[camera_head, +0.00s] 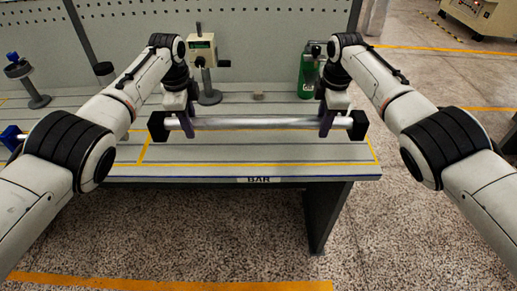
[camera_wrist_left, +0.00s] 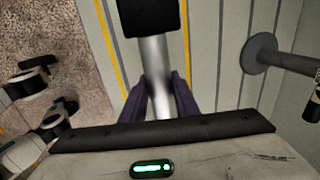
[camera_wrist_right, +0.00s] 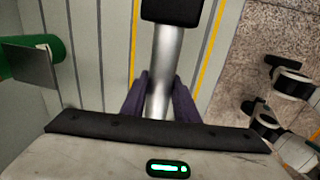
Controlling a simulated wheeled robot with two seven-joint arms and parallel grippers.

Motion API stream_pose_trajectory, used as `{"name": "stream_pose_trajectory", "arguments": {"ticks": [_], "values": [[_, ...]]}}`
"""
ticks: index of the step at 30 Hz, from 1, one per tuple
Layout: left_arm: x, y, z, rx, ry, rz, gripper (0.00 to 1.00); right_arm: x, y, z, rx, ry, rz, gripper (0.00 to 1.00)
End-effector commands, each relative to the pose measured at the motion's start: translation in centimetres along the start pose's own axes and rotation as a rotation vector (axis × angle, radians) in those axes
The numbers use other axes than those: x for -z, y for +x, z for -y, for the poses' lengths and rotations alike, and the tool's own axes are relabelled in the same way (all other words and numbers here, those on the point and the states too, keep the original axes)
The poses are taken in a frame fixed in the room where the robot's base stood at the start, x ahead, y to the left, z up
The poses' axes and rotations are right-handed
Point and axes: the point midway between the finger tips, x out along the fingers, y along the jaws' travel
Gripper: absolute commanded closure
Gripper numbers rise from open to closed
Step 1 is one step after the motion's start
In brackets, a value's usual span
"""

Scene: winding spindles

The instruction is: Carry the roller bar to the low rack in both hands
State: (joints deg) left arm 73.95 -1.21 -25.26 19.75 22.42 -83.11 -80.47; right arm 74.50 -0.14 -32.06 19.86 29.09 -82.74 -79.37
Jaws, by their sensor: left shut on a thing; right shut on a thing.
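The roller bar (camera_head: 250,122) is a silver cylinder with black end blocks. It lies level across the head view, over the bench marked BAR. My left gripper (camera_head: 187,124) is shut on the bar near its left end, and my right gripper (camera_head: 325,122) is shut on it near its right end. In the left wrist view the bar (camera_wrist_left: 153,65) runs between the purple fingers (camera_wrist_left: 162,98). In the right wrist view the bar (camera_wrist_right: 164,60) runs between the fingers (camera_wrist_right: 160,98) too. I cannot tell how far it is above the bench. I cannot make out the low rack.
The bench (camera_head: 230,170) has a yellow outline on its top. A grey pegboard (camera_head: 260,25) backs the bench. Open floor (camera_head: 420,240) lies right.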

Motion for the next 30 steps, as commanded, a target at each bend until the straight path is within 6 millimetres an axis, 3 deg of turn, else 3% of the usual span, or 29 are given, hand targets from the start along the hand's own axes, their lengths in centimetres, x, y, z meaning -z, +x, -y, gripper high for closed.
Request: {"name": "stream_pose_trajectory", "arguments": {"ticks": [14,30], "values": [[0.0,0.1,0.2,0.007,0.0,0.0,1.0,0.0,0.1,-0.2,-0.006,0.0,0.0,1.0],[0.0,2.8,-0.3,0.006,0.0,0.0,1.0,0.0,2.7,0.2,-0.007,-0.001,0.0,1.0]]}}
